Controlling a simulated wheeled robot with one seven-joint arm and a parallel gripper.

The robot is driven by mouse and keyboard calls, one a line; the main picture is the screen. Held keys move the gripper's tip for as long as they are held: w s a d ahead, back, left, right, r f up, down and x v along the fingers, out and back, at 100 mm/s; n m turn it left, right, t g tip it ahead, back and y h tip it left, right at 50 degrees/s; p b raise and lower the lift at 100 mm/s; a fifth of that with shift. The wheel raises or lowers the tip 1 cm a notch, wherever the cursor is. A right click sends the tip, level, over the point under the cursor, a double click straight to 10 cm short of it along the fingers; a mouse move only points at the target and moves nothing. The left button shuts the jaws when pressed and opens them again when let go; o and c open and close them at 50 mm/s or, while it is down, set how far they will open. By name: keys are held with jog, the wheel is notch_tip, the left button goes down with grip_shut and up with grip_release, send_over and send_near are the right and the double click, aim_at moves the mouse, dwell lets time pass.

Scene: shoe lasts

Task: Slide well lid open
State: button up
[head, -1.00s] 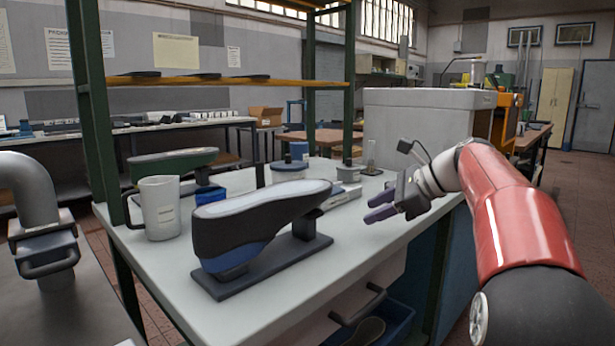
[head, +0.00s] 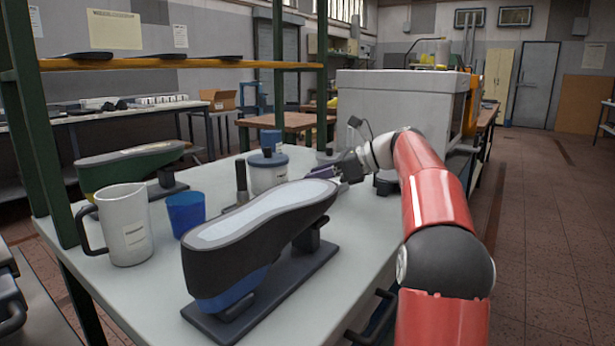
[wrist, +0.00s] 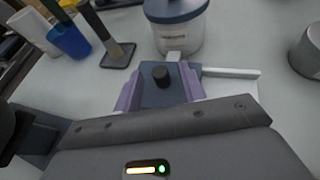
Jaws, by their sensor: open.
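Whether a finger touches the lid I cannot tell. In the head view my gripper (head: 337,170) is low over the bench beyond the shoe last; the lid is not clearly visible there.
A white pot with a blue lid (head: 267,171) stands just beyond the well. A dark upright tool (head: 241,183), blue cup (head: 186,213) and white mug (head: 126,226) stand left. A large shoe last (head: 215,262) on its stand fills the near bench. A grey cylinder (wrist: 310,55) stands right.

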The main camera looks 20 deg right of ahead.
jog(key=shift+x, duration=1.25)
grip_shut()
